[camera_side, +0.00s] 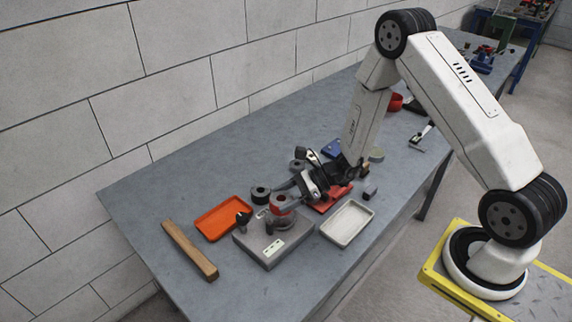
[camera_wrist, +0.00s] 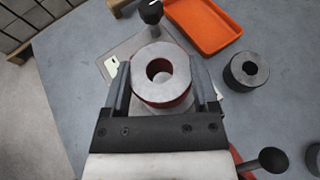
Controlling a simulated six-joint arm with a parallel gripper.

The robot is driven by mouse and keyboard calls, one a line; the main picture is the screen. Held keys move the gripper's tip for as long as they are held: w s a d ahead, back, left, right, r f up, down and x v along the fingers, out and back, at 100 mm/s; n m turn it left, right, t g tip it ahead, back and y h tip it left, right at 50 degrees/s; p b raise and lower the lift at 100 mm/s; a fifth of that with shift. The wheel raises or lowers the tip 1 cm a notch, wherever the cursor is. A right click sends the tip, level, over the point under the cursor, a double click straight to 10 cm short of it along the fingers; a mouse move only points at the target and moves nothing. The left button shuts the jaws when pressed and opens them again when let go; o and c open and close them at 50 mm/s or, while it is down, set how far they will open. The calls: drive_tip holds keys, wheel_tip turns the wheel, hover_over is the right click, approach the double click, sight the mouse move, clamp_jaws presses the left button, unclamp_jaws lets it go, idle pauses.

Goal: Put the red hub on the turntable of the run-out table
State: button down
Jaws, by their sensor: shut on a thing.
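The red hub (camera_wrist: 163,88) is a short round part with a bare grey top face and a central bore. It sits between the two fingers of my gripper (camera_wrist: 160,72), which is shut on it. In the side view the hub (camera_side: 283,204) is at the tip of my gripper (camera_side: 287,195), over the grey turntable (camera_side: 280,224). The turntable is on the run-out table (camera_side: 268,256), a grey block with a pale label. I cannot tell whether the hub touches the turntable. In the wrist view the hub hides most of the turntable.
An orange tray (camera_side: 222,219) and a dark hub (camera_side: 260,195) stand close to the run-out table. A black-knobbed post (camera_side: 242,219) rises at its left. A wooden bar (camera_side: 189,250) lies further left, a white tray (camera_side: 347,223) to the right. The bench front is clear.

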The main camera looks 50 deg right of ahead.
drive_tip(key=shift+w+f, duration=0.2)
drive_tip(key=shift+f, duration=1.5)
drive_tip(key=shift+f, duration=0.15)
unclamp_jaws()
drive_tip(key=shift+s+d+r, duration=0.25)
drive_tip(key=shift+d+r, duration=0.1)
drive_tip(key=shift+d, duration=0.1)
drive_tip(key=v, duration=1.1)
drive_tip(key=shift+a, duration=0.15)
